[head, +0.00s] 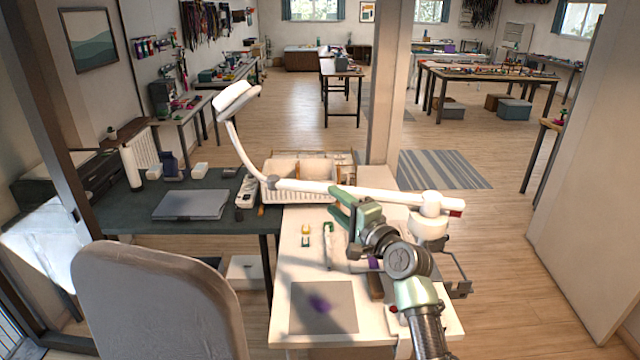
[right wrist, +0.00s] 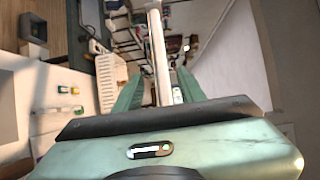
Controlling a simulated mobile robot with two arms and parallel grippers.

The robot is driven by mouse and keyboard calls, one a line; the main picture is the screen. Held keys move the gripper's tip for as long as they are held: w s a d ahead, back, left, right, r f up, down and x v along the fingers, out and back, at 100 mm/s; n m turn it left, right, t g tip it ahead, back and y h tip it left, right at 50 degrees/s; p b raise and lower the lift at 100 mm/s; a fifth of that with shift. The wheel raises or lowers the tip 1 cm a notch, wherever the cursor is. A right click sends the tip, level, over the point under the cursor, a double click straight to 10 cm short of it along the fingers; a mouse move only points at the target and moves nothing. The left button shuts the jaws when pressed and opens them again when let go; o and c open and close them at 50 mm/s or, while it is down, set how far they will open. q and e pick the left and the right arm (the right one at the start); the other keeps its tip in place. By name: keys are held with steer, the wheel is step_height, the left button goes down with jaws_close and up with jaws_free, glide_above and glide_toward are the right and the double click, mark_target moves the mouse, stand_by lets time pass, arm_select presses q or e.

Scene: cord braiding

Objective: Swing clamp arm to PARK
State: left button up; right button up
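A long white arm (head: 390,196), which I take as the clamp arm, runs left from a white pivot post (head: 428,226) at the bench's right side. Beyond a grey joint it bends up to a flat white head (head: 235,97) at upper left. A red tip (head: 455,213) shows at its pivot end. My right gripper (head: 340,205) is at the white arm's middle. In the right wrist view its green fingers (right wrist: 158,92) stand apart with the white bar (right wrist: 157,45) between them and gaps visible. No PARK mark is readable. My left gripper is not in view.
The white bench (head: 295,270) holds a grey mat (head: 323,307) and small green and yellow clips (head: 305,236). A white divided basket (head: 300,180) stands behind. A dark table (head: 130,215) with a closed laptop (head: 190,204) is left. A grey chair back (head: 155,300) fills the lower left.

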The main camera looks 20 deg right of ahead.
mark_target(324, 192)
steer(key=shift+w+a+r, duration=0.1)
steer(key=shift+w+r, duration=0.15)
steer(key=shift+w, duration=0.15)
steer(key=p+x, duration=0.2)
steer(key=x, duration=0.4)
steer(key=shift+w+a+f, duration=0.1)
steer(key=shift+w+f, duration=0.1)
steer(key=shift+w, duration=0.2)
jaws_close()
stand_by(0.8)
